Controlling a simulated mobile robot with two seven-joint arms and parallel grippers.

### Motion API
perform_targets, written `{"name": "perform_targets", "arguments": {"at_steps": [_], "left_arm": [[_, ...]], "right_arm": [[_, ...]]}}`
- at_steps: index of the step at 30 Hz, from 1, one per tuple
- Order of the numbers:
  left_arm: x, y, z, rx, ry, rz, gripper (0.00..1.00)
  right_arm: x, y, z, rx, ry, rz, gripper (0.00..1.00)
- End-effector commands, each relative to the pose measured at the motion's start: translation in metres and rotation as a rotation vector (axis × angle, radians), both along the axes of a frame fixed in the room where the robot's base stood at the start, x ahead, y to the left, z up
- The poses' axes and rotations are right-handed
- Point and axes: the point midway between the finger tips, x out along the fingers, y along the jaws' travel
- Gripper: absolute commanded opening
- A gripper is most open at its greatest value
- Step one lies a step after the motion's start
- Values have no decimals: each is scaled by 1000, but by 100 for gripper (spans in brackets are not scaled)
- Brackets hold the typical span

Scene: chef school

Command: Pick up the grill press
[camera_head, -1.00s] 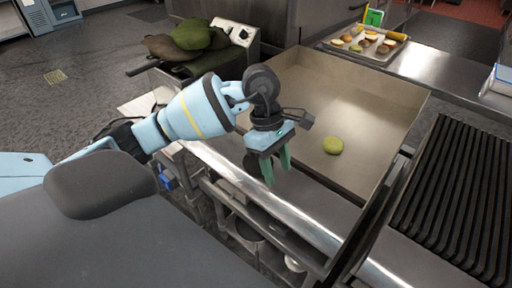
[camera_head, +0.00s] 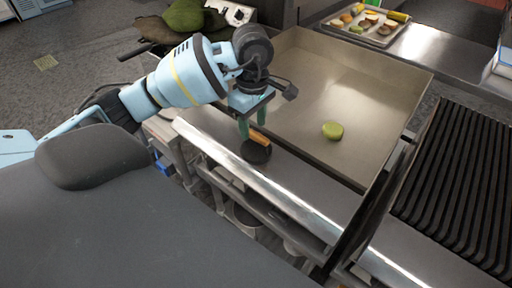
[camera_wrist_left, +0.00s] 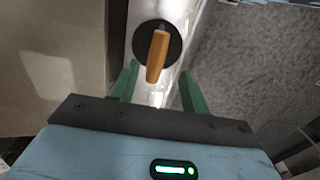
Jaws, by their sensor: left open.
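The grill press is a round black disc (camera_head: 256,152) with an orange-brown handle (camera_head: 259,137). It sits on the steel front ledge of the griddle. My left gripper (camera_head: 254,130) is open just above and behind it, with green fingers pointing down. In the left wrist view the grill press handle (camera_wrist_left: 157,56) lies ahead of and between the two open fingers (camera_wrist_left: 158,85), with the dark disc under it. The fingers do not appear to touch the handle. My right gripper is not in view.
A flat griddle (camera_head: 350,85) with raised walls holds a green patty (camera_head: 333,131). A ridged black grill (camera_head: 460,185) is at the right. A tray (camera_head: 382,40) of food pieces stands at the back right. Dark green items (camera_head: 185,17) lie at the back left.

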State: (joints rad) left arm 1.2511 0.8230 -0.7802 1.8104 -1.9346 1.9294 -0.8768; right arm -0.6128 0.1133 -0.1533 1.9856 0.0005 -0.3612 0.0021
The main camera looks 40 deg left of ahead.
Motion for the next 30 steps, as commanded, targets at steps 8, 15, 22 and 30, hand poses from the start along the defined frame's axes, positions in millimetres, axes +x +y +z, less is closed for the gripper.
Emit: {"name": "perform_targets", "arguments": {"at_steps": [8,15,22,30], "left_arm": [[5,-5,-37,0,2,0,46],[6,-5,-47,0,-1,0,46],[6,-5,-47,0,0,-1,33],[6,-5,-47,0,0,0,0]], "right_arm": [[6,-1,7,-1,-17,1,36],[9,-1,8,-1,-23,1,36],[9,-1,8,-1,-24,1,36],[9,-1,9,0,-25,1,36]]}}
